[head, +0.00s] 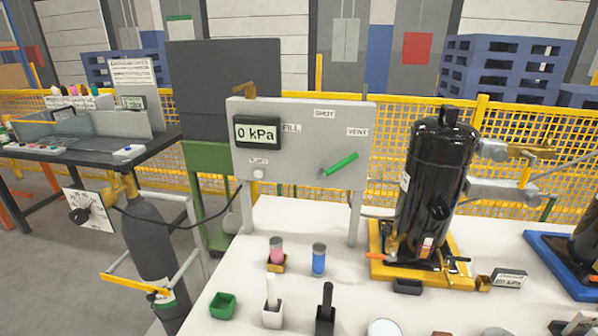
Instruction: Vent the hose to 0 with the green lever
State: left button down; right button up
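The grey panel (300,180) stands at the back of the white table. Its display (257,132) reads 0 kPa. The green lever (341,164) is on the panel's lower right. Its pivot is at the lower left end and its handle points up and to the right, on the side of the VENT label (357,132). The SHUT label (324,113) is at the top and the FILL label (291,128) is to the left. A dark hose (190,228) runs from the gas cylinder towards the panel. Neither of my grippers shows in the head view.
A black compressor (436,185) stands on a yellow base to the right. Pink (277,253) and blue (319,262) containers and small holders sit on the table before the panel.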

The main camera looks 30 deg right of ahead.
aim_at(349, 159)
jog(key=z, duration=1.3)
